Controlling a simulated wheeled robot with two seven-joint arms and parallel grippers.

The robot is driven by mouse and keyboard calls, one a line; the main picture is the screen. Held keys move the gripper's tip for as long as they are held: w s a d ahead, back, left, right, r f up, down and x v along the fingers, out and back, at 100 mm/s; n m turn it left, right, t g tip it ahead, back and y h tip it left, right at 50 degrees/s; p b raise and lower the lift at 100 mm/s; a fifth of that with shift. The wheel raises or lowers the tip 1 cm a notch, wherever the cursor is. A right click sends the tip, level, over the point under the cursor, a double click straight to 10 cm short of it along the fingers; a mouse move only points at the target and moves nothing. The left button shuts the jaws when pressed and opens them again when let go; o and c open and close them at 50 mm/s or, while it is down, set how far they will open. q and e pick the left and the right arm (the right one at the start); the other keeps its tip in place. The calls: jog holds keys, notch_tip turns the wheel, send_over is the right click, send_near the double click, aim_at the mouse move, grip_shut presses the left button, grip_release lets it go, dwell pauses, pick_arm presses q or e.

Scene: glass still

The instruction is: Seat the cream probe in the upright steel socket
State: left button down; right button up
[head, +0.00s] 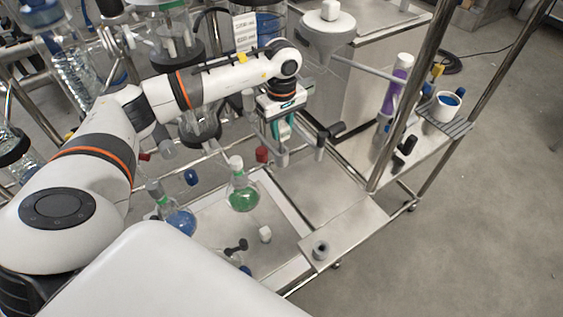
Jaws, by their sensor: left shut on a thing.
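My left gripper (282,145) is in the middle of the head view, pointing down above the steel bench. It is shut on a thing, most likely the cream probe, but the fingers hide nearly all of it. A short upright grey steel socket (320,250), with a dark opening on top, stands on the steel plate near its front corner. The gripper is apart from it, farther back and a little to the left. My right gripper is not in view.
A green flask (242,195) and a blue flask (180,220) stand left of the gripper. A small white block (265,234) lies on the tray. A black-handled fitting (330,130) is close right of the gripper. The steel plate (345,222) behind the socket is clear.

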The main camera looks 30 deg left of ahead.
aim_at(282, 138)
pick_arm(q)
jog(key=shift+f+b, duration=1.55)
jog(key=shift+f, duration=0.35)
dwell(0.9)
dwell(0.4)
jog(key=c, duration=1.4)
grip_release()
jog(key=o, duration=0.6)
notch_tip(282, 138, up, 12)
jog(key=shift+b, duration=1.1)
